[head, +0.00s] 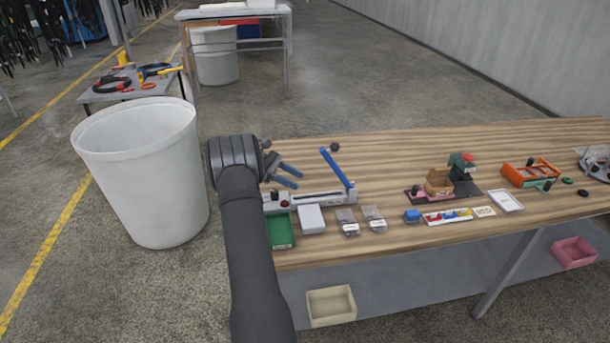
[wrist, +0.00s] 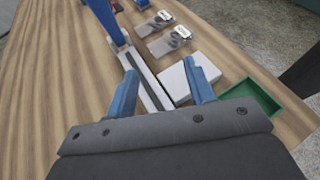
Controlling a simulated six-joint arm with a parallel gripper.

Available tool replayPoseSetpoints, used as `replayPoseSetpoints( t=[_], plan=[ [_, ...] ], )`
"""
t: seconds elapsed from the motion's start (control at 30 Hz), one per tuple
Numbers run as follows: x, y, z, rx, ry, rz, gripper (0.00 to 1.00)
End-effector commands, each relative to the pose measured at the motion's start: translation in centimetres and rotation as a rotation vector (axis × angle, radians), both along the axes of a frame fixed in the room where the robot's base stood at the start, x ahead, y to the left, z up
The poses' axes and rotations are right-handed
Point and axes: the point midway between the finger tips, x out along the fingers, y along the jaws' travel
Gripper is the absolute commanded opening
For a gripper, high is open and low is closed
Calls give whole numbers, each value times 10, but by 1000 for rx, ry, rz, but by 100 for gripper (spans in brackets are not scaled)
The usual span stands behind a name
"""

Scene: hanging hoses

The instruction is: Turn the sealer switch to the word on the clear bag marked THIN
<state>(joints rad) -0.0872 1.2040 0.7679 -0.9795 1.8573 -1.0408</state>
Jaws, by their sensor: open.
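The sealer (head: 322,199) is a long pale bar with a raised blue arm (head: 337,167), near the table's left end. At its left end is a small block with a red part (head: 284,204); I cannot make out the switch or its words. The sealer also shows in the wrist view (wrist: 148,82). Two clear bags, a left one (head: 347,222) and a right one (head: 374,219), lie in front of it; their labels are too small to read. My gripper (head: 298,177) is open and empty, its blue fingers above the sealer's left part. The switch is not visible in the wrist view.
A white box (head: 312,219) and green tray (head: 281,232) sit in front of the sealer. A large white bin (head: 145,170) is left of the table.

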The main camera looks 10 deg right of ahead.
Motion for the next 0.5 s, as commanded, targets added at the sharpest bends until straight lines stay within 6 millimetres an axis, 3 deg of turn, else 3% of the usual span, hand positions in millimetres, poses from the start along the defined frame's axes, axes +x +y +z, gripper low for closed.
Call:
replayPoseSetpoints(
  t=[0.2,0.5],
  plan=[
    [-18,-26,19,1,-1,-1,49],
    [-27,-38,28,0,0,1,49]
  ],
)
